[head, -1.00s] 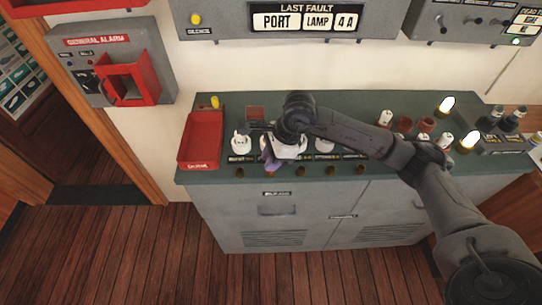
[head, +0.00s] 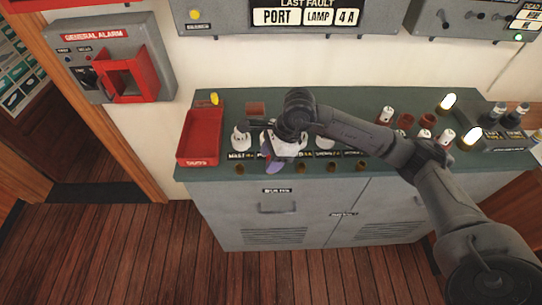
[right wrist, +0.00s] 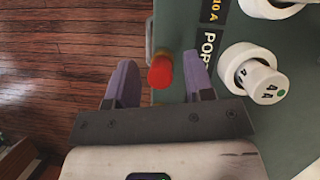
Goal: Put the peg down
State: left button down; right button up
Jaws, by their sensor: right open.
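The red-topped peg (right wrist: 160,71) stands between the two purple fingers of my right gripper (right wrist: 160,62) in the right wrist view, at the counter's edge. The fingers are apart, with a gap on both sides of the peg. In the head view my right gripper (head: 272,166) is at the counter's front edge, left of centre, and hides this peg. Similar brownish pegs (head: 300,169) stand in a row along that edge. My left gripper is not in view.
The green counter (head: 350,104) holds white fuse holders (head: 240,138) behind the pegs; one holder with a 4 A fuse (right wrist: 262,82) is close to my right gripper. A red tray (head: 200,135) is at the left end. Lit lamps (head: 471,136) and loose fuses stand at the right.

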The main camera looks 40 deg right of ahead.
jog(key=shift+r, duration=0.2)
jog(key=shift+r+p, duration=0.35)
jog(key=shift+p, duration=0.25)
jog(key=b+v, duration=0.3)
jog(key=v, duration=0.8)
jog(key=shift+d+r+b, duration=0.25)
jog(key=shift+b, duration=0.05)
jog(key=shift+s, duration=0.1)
